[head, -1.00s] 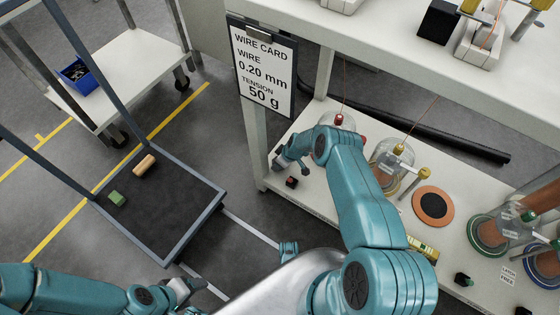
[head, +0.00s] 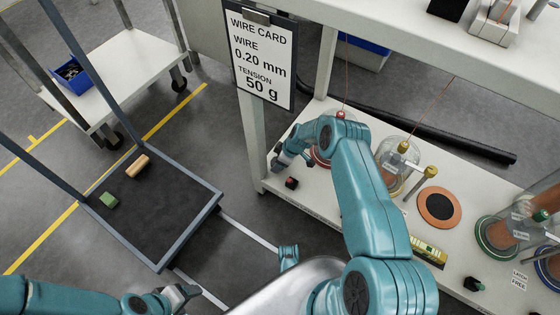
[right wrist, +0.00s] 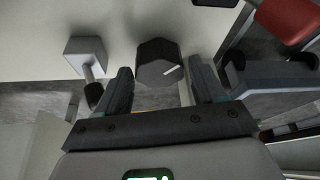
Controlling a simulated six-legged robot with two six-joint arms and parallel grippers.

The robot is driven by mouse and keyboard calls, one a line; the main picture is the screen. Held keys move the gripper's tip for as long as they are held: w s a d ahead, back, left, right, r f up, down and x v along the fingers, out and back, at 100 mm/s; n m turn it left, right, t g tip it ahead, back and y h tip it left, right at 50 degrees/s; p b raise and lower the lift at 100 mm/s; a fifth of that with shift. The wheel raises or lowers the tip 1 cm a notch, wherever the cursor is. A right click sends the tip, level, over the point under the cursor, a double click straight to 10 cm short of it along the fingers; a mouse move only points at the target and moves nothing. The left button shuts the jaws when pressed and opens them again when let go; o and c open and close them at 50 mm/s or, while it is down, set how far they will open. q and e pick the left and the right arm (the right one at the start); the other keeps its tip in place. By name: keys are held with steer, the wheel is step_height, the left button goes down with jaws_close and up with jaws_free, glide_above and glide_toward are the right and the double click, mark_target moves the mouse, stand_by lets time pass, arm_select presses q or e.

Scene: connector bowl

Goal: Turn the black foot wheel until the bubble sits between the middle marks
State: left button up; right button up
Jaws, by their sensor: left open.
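The black foot wheel (right wrist: 157,62), faceted with a white mark, shows in the right wrist view between the fingertips of my right gripper (right wrist: 160,72). The fingers are spread with gaps on both sides of the wheel; I cannot tell whether they reach around it. In the head view my right gripper (head: 284,158) is low at the bench's left end, with the wheel hidden there. A yellow-green level vial (head: 428,251) lies on the lower bench; its bubble is too small to read. My left gripper (head: 180,297) is open and empty at the bottom, away from the bench.
A small black block with a red top (head: 291,183) sits near my right gripper. Glass-domed spools (head: 398,170) and an orange disc (head: 439,206) stand along the bench (head: 320,205). A wire card (head: 262,55) hangs at the front post. A dark tray cart (head: 150,222) stands left.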

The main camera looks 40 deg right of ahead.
steer(key=p+v, duration=0.6)
steer(key=v, duration=1)
steer(key=shift+r, duration=0.15)
